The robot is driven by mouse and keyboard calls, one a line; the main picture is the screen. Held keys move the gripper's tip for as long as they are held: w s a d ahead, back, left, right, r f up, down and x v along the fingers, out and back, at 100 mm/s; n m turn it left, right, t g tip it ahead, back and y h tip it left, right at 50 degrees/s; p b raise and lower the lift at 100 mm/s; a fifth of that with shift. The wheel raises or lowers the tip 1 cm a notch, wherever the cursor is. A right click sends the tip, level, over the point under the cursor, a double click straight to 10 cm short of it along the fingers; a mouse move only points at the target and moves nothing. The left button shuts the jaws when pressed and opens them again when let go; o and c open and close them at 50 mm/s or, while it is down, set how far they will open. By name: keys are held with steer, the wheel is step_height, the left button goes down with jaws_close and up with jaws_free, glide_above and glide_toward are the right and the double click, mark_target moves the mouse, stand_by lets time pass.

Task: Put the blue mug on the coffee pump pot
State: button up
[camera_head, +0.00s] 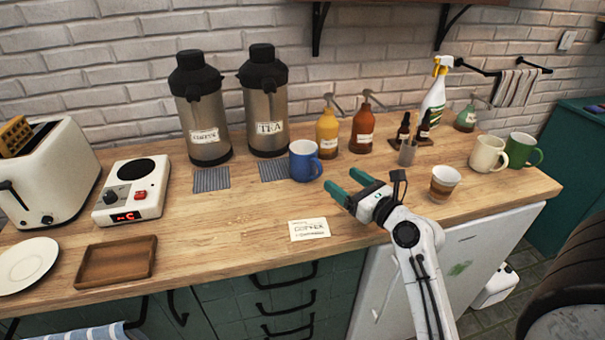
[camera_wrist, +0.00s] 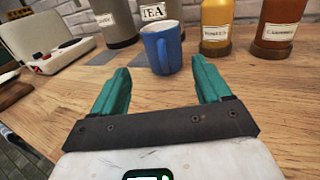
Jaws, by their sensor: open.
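The blue mug (camera_head: 305,161) stands upright on the wooden counter, just right of the small dark mat in front of the tea pump pot. It also shows in the wrist view (camera_wrist: 163,50), straight ahead between my finger lines. The coffee pump pot (camera_head: 205,115), steel with a black top and a "COFFEE" label, stands at the back left with a dark mat (camera_head: 211,180) in front.
The tea pump pot (camera_head: 266,105) stands right of the coffee pot. Yellow (camera_head: 328,133) and brown (camera_head: 363,128) pump bottles stand behind the mug. A paper cup (camera_head: 444,184) is right of my gripper. A coffee card (camera_head: 309,229) lies near the front.

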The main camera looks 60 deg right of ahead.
mark_target(320, 165)
steer(key=shift+f, duration=0.55)
steer(key=x, duration=0.7)
steer(key=p+x, duration=0.1)
steer(key=x, duration=0.2)
steer(key=shift+w+d+r, duration=0.2)
steer(key=shift+w+r, duration=0.1)
steer(key=shift+w, duration=0.05)
jaws_close()
